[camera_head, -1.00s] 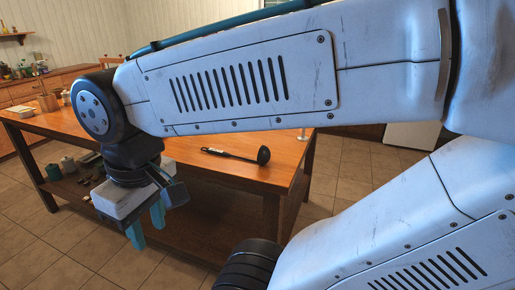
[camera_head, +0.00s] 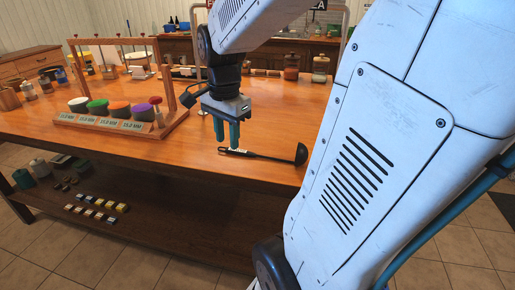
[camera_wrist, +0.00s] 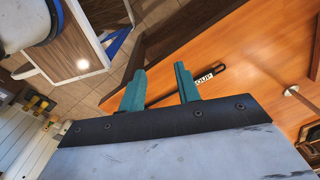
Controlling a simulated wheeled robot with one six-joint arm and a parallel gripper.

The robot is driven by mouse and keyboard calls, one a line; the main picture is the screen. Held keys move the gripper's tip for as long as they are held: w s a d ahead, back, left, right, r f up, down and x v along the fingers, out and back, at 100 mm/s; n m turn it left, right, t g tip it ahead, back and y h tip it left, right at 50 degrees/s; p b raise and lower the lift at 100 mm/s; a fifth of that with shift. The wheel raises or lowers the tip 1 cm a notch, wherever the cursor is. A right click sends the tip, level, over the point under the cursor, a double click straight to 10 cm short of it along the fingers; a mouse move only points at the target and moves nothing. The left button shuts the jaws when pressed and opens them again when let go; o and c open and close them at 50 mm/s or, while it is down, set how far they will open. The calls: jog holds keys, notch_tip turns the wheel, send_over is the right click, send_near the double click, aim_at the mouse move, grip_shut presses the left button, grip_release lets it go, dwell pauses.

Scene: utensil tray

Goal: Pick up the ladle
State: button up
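The black ladle (camera_head: 260,156) lies on the wooden table near its front edge. Its bowl (camera_head: 300,154) is at the right and its handle, with a white label, points left. My gripper (camera_head: 228,144) points down above the label end of the handle; in the head view I cannot tell the exact height. In the wrist view my gripper (camera_wrist: 159,76) shows two teal fingers apart with nothing between them. The labelled handle (camera_wrist: 204,77) shows beyond the right finger, and a dark strip of handle runs behind the fingers. The bowl is not seen in the wrist view.
The wooden table (camera_head: 180,158) holds a wooden rack (camera_head: 172,84) with several coloured pots behind and left of my gripper. Jars (camera_head: 320,66) stand at the back right. A lower shelf (camera_head: 150,215) carries small items. The tabletop around the ladle is clear.

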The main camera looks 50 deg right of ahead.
jog(key=w+d+f+m, duration=0.1)
jog(key=d+f+m, duration=0.2)
jog(key=d+m, duration=0.55)
jog(key=m, duration=0.5)
send_over(263, 156)
notch_tip(263, 156, down, 3)
jog(key=shift+g, duration=0.3)
notch_tip(263, 156, down, 7)
jog(key=shift+d+f, duration=0.1)
jog(key=shift+f, duration=0.45)
grip_shut()
